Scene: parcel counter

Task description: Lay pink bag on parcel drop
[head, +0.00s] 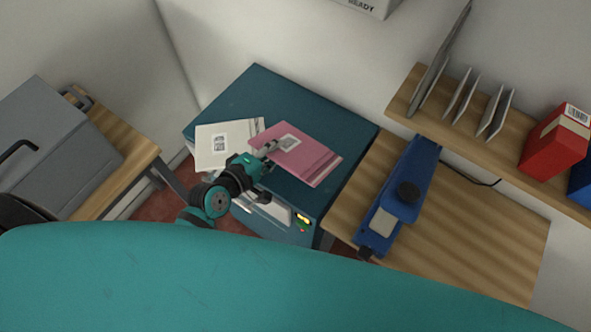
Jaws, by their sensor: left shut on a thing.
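The pink bag (310,160) is a flat parcel with a white label, over the top of the teal parcel drop (253,90). My left gripper (268,150) is shut on the bag's left edge. I cannot tell whether the bag touches the top or is held a little above it. A white bag (212,152) with a label lies on the drop's left part, just left of the gripper. My right gripper is not in view.
A wooden table (345,205) with a blue device (400,200) stands right of the drop. Above it, a wall shelf (455,115) holds upright envelopes and a red box (555,143). A grey case (50,145) is on a wooden table at left.

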